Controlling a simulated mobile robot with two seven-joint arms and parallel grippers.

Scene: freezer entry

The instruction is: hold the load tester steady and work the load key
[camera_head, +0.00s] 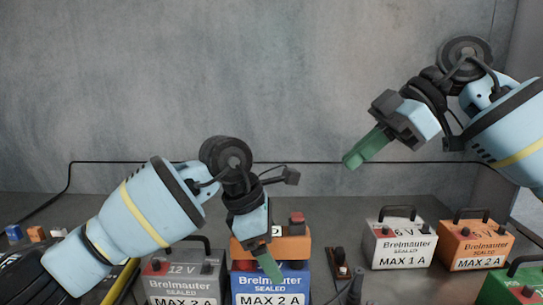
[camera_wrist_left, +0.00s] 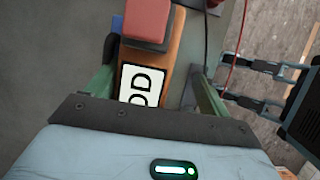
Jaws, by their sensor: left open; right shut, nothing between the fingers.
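The load tester is an orange box (camera_head: 296,246) with a red key block (camera_head: 296,217) on top. It sits on or just behind a blue battery (camera_head: 271,281) marked MAX 2 A. The left wrist view shows its orange body (camera_wrist_left: 174,62), red block (camera_wrist_left: 147,20) and partly cut-off white label (camera_wrist_left: 142,86). My left gripper (camera_head: 268,268) points down over the tester, open. In the left wrist view its green fingers (camera_wrist_left: 155,88) stand on either side of the orange body, with a gap at the right. My right gripper (camera_head: 352,160) is shut and empty, high above the bench.
A grey 12 V battery (camera_head: 184,275) stands left of the blue one. White (camera_head: 399,247) and orange (camera_head: 474,248) batteries stand at the right, a green one (camera_head: 512,285) at the front right corner. A small brown switch-like part (camera_head: 340,263) lies between. Bench behind is mostly clear.

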